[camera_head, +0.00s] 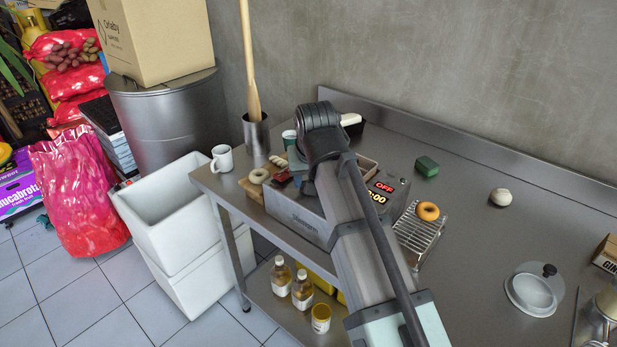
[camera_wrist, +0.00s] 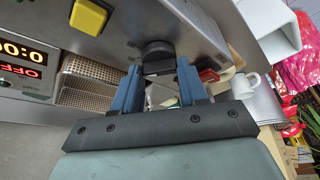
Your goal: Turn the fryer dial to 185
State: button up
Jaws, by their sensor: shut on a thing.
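The fryer (camera_head: 305,222) is a steel box on the bench, mostly covered by my arm in the head view. Its display (camera_head: 383,188) reads OFF in red above 0:00 in amber; the same display shows at the left of the wrist view (camera_wrist: 22,60). The black round dial (camera_wrist: 157,50) stands out from the fryer's front panel in the wrist view. My gripper (camera_wrist: 158,68) has its two blue fingers on either side of the dial, shut on it. No dial numbers are readable. In the head view my arm hides the dial and fingertips.
A yellow square button (camera_wrist: 89,16) sits on the panel near the dial. A wire rack (camera_head: 418,234) with a doughnut (camera_head: 428,211) stands right of the fryer.

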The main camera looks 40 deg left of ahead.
jog(key=o, duration=1.1)
jog(key=shift+c, duration=0.2)
jog(key=shift+r, duration=0.15)
jog(key=v, duration=1.3)
jog(key=shift+r, duration=0.3)
